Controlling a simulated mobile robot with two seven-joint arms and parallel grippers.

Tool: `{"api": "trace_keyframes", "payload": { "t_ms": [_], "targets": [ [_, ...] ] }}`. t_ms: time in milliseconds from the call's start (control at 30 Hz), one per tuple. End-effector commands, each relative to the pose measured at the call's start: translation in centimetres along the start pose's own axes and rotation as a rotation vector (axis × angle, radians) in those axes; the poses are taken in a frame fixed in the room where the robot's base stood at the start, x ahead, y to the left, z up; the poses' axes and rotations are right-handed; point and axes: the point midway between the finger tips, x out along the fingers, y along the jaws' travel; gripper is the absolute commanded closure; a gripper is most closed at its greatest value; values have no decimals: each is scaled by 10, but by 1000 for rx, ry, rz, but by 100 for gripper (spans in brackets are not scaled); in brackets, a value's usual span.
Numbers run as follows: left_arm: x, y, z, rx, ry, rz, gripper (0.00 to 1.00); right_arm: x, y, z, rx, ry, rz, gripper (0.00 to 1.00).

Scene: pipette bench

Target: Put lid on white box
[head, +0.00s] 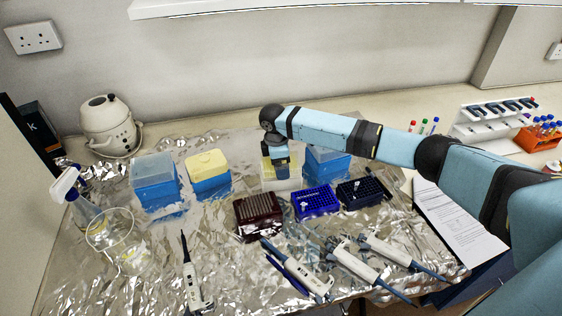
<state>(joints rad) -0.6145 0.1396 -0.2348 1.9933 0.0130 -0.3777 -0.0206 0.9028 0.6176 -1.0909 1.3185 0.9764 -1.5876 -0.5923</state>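A pale white box (281,185) with yellow showing at its top stands at the back middle of the foil-covered bench, between two blue boxes. My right arm reaches in from the right, and its gripper (279,162) points down right at the top of this box. The gripper's fingers are too small and too covered to tell whether they are open or shut, or whether they hold a lid. I cannot make out a separate lid for the white box. My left gripper is not in view.
A blue box with a yellow top (207,162) and a clear-topped blue box (155,170) stand left; another blue box (328,163) is close right. A maroon rack (258,215), a blue rack (314,202) and a dark rack (364,192) stand in front. Several pipettes lie nearer.

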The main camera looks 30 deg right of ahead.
Motion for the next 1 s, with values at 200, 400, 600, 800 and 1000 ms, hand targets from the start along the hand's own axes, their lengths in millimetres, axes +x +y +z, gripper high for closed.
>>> {"api": "trace_keyframes", "payload": {
  "t_ms": [200,400,600,800,1000],
  "targets": [
    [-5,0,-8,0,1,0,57,-2,0,0,-1,0,-1,33],
    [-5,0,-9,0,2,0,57,0,0,0,0,0,0,33],
    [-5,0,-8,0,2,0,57,0,0,0,0,0,0,0],
    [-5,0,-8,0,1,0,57,-2,0,0,0,1,0,0],
    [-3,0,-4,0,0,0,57,-28,0,0,0,2,3,0]
  ]
}}
